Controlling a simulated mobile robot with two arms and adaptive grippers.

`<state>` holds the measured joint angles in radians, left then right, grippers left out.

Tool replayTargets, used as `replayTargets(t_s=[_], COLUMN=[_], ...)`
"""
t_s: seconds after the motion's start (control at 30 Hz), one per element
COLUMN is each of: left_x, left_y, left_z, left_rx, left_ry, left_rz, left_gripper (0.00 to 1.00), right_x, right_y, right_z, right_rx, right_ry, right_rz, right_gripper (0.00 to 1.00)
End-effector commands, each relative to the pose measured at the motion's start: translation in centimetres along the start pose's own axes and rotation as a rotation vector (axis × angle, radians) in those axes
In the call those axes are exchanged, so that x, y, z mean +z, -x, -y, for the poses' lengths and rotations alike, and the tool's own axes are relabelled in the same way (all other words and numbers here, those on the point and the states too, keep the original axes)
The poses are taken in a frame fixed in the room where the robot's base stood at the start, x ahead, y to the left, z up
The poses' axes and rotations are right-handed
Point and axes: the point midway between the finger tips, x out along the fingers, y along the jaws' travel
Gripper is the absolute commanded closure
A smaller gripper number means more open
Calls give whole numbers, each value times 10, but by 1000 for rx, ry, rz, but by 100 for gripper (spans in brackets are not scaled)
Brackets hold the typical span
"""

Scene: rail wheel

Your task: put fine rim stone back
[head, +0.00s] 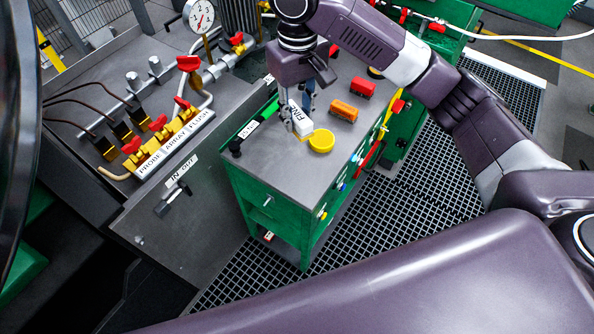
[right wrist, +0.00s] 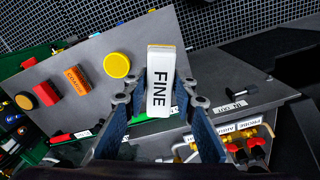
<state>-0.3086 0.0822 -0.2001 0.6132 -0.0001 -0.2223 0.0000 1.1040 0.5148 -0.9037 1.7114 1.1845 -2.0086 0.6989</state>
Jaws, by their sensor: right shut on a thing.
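The fine rim stone (head: 301,119), a white block marked "FINE", is at the grey top of the green cabinet (head: 265,165). My right gripper (head: 298,112) is shut on it from above, one finger on each side. In the right wrist view the stone (right wrist: 160,85) stands between the two finger pads, its label facing the camera. I cannot tell whether its lower end touches the cabinet top. An orange stone (head: 344,111), marked "COARSE" in the right wrist view (right wrist: 76,79), lies on the same top. My left gripper is not in view.
A yellow round piece (head: 321,141) sits close beside the fine stone. A red block (head: 362,88) lies farther back. The panel with red-handled valves (head: 160,125) is to the left. The cabinet top's front part is clear.

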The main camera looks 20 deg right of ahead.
Motion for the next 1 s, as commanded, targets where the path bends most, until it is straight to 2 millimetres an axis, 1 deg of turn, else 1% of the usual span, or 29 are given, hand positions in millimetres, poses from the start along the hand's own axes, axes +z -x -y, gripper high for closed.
replayTargets(t_s=[0.13, 0.17, 0.2, 0.4, 0.5, 0.6, 0.83, 1.0], left_x=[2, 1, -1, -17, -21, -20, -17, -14], left_y=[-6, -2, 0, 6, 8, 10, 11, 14], left_z=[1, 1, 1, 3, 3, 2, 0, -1], left_rx=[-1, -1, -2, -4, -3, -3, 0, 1], left_ry=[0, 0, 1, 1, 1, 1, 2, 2], left_rz=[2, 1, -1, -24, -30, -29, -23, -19], left_gripper=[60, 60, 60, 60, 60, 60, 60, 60], right_x=[3, 3, 2, 3, 3, 3, 2, 3], right_y=[-32, -37, -47, -101, -124, -142, -163, -188], right_z=[1, 0, -1, 0, 0, -1, 0, 0], right_rx=[-3, -1, 0, 0, 1, 2, 1, 1], right_ry=[0, -1, -2, -1, -2, -1, -1, -2], right_rz=[13, 13, 12, 10, 8, 6, 6, 5], right_gripper=[94, 94, 94, 94, 94, 94, 94, 94])
